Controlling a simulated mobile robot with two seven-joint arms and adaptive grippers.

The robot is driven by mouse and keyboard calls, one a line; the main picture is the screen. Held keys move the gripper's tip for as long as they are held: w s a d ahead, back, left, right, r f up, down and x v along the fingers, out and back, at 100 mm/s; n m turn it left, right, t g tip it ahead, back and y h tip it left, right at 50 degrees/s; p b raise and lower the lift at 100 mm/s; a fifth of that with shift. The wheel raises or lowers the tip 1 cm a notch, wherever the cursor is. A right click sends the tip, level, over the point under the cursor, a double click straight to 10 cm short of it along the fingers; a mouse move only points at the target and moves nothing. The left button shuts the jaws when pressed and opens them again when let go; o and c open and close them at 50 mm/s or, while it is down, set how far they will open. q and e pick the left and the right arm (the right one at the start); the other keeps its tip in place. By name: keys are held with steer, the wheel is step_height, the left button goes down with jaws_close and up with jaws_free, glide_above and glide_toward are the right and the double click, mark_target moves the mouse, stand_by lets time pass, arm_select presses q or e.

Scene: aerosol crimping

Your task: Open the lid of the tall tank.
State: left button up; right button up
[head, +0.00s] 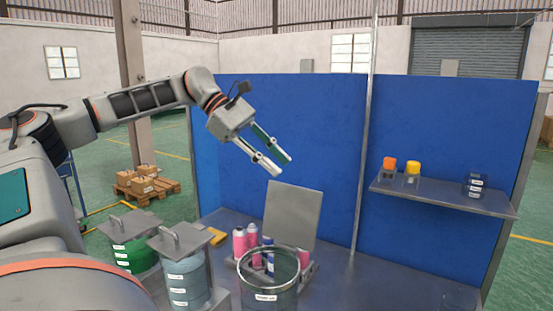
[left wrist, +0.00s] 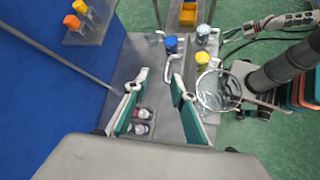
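Two lidded tanks stand at the lower left in the head view: a green one (head: 138,258) and a blue-grey one (head: 187,284). Each has a flat grey lid with a bar handle on top; the lid (head: 180,240) of the blue-grey tank lies flat and shut, as does the lid (head: 130,226) of the green one. Which is the tall tank is not certain. My left gripper (head: 274,166) is open and empty, high above the table and well to the right of both lids. It also shows open in the left wrist view (left wrist: 159,85). My right arm seems to show at that view's upper right, its fingers unclear.
A clear round vessel (head: 268,296) stands at the front, its rim (left wrist: 218,90) open. Pink cans (head: 252,236) stand behind it before an upright grey panel (head: 293,212). A blue partition (head: 300,130) closes the back. A shelf (head: 450,198) holds orange and yellow items.

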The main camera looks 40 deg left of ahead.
arm_select(q)
steer(key=shift+p, duration=0.4)
steer(key=v, duration=1.2)
stand_by(0.6)
